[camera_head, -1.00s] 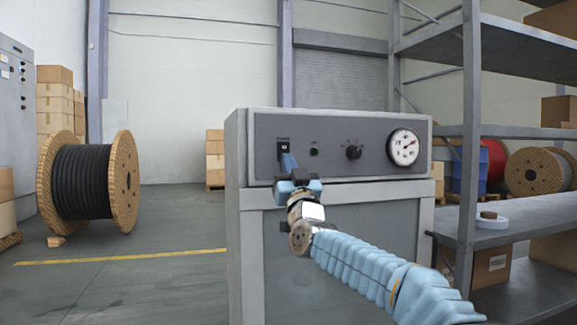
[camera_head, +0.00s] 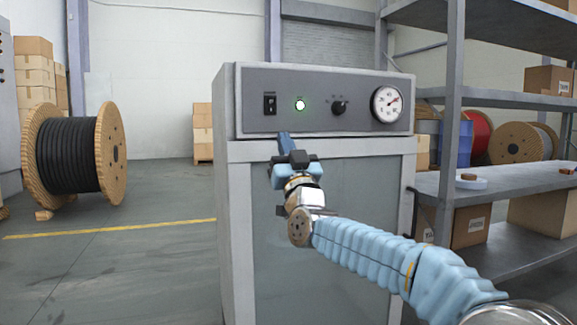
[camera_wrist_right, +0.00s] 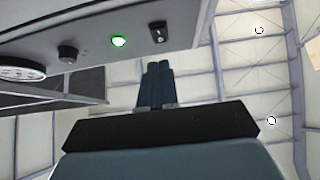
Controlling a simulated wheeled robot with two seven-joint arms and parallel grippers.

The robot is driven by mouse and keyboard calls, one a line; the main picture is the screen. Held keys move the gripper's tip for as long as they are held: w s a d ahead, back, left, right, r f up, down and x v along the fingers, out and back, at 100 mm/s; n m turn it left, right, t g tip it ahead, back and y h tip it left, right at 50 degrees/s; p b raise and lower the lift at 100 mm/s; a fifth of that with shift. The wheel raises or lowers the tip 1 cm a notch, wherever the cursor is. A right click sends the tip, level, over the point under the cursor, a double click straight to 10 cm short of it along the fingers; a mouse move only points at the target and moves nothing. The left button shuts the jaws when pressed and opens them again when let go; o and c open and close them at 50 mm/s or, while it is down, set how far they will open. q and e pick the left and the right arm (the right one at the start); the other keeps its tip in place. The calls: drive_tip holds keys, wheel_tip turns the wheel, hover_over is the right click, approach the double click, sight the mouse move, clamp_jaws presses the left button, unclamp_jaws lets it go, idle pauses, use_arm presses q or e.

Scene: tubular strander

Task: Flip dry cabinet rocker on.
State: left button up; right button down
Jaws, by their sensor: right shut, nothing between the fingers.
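The dry cabinet (camera_head: 238,210) stands in front of me, with a dark control panel across its top. The black rocker (camera_head: 270,103) is at the panel's left end and also shows in the right wrist view (camera_wrist_right: 159,32). Beside it, the indicator lamp (camera_head: 300,105) glows green, also in the wrist view (camera_wrist_right: 118,41). My right gripper (camera_head: 284,140) is shut and empty, just below the rocker and apart from it. Its closed fingers (camera_wrist_right: 156,85) point up in the wrist view. My left gripper is not in view.
The panel also carries a black knob (camera_head: 339,107) and a round dial gauge (camera_head: 387,104). A metal shelf rack (camera_head: 452,150) stands close on the right. A cable reel (camera_head: 75,158) stands on the left, with open floor between it and the cabinet.

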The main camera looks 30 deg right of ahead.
drive_tip(key=shift+w+f+v, duration=0.15)
drive_tip(key=shift+v, duration=0.75)
drive_tip(key=shift+w+f+v, duration=0.1)
drive_tip(key=shift+f+v, duration=0.05)
drive_tip(key=shift+v, duration=0.7)
